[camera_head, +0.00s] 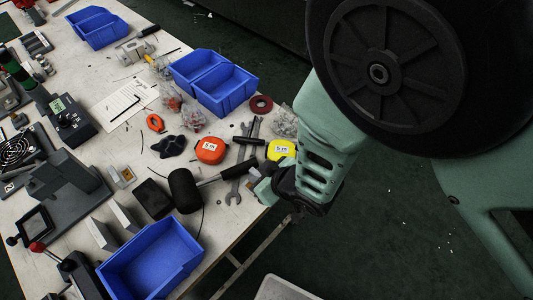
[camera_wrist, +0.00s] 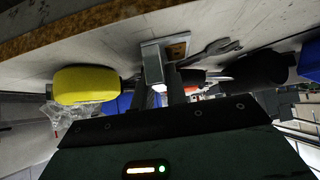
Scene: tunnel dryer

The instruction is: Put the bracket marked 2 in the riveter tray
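My gripper (camera_head: 268,188) is low over the table's right edge, beside the yellow tape measure. In the wrist view, a grey metal bracket (camera_wrist: 152,62) with a tan label patch (camera_wrist: 178,47) is at my gripper (camera_wrist: 162,88). Its upright plate is between the dark fingers; whether they press on it is unclear. A similar bracket (camera_head: 122,175) with a tan patch lies left of the black mallet. No number is readable on either. An open, empty blue tray (camera_head: 197,245) stands at the front, near a red-knobbed machine (camera_head: 70,265); I cannot confirm it is the riveter tray.
The yellow tape measure (camera_head: 280,150), wrenches (camera_head: 240,165) and black mallet (camera_head: 187,190) crowd the table beside my gripper. An orange tape measure (camera_head: 210,150) lies further left. Blue bins (camera_head: 215,85) stand behind. Open floor (camera_head: 400,230) lies beyond the table's right edge.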

